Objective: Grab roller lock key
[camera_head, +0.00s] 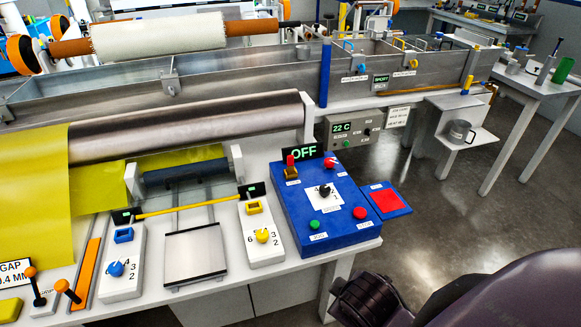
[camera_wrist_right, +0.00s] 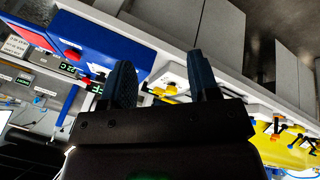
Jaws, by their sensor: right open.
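A small red-topped piece in a brown block (camera_head: 291,171), which looks like the roller lock key, stands upright at the back left of the blue control box (camera_head: 330,236). A green "OFF" display (camera_head: 303,151) is just behind it. My right arm comes in from the bottom right in the head view. In the right wrist view my right gripper (camera_wrist_right: 160,78) is open, its two dark fingers apart with nothing between them. The blue box (camera_wrist_right: 120,38) shows beyond the fingers, and I cannot make out the key there. My left gripper is not in view.
The box also has a black knob (camera_head: 324,191), green and red buttons and a red pad (camera_head: 387,200) at its right. White knob blocks (camera_head: 261,236) stand left of it. A steel roller (camera_head: 190,127) lies behind. Open floor (camera_head: 430,215) lies right of the table.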

